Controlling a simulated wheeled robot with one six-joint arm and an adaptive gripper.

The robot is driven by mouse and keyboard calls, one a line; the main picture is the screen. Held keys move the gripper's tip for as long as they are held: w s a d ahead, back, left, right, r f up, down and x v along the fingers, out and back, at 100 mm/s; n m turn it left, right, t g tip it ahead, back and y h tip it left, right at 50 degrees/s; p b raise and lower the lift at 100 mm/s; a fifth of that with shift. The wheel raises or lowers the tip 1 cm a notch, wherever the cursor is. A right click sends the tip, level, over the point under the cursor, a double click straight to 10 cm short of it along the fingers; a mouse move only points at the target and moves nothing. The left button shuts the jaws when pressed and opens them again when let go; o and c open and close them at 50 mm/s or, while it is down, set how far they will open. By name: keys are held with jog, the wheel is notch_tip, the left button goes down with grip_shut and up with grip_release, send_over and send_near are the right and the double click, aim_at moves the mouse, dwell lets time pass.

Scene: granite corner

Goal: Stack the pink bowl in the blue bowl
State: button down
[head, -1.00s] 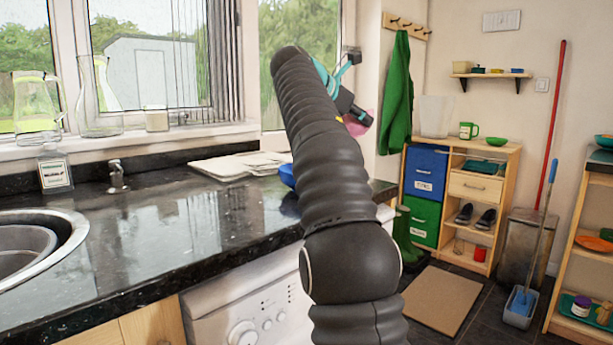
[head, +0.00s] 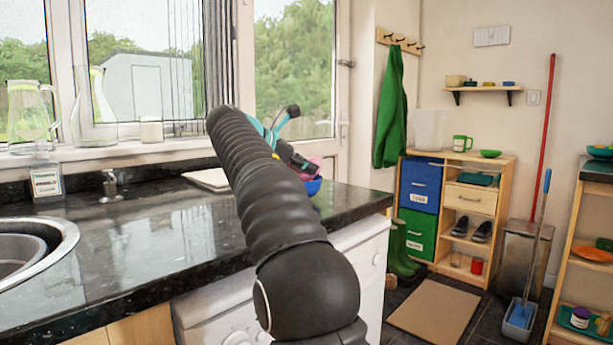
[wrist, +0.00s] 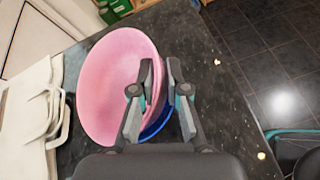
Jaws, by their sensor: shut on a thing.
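The pink bowl (wrist: 108,88) is large in the wrist view, with its open side towards the camera. My gripper (wrist: 160,80) is shut on the right side of its rim. The blue bowl (wrist: 157,127) shows beneath it, mostly hidden by the pink bowl and my fingers. In the head view, the blue bowl (head: 313,186) is on the counter near its right end. A part of the pink bowl (head: 316,162) shows just above it, behind my gripper (head: 298,162). I cannot tell whether the bowls touch.
The black granite counter (head: 150,225) ends just right of the bowls. Pale flat folded items (wrist: 35,105) lie left of the bowls in the wrist view. The sink (head: 45,240) is at the far left. A window and glass jugs stand behind the counter.

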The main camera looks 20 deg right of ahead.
jog(key=shift+f, duration=0.6)
jog(key=c, duration=1.2)
grip_release()
jog(key=shift+f, duration=0.15)
jog(key=shift+f+b, duration=0.25)
jog(key=shift+b, duration=0.4)
jog(key=p+v, duration=0.3)
jog(key=v, duration=1.1)
jog(key=shift+r, duration=0.1)
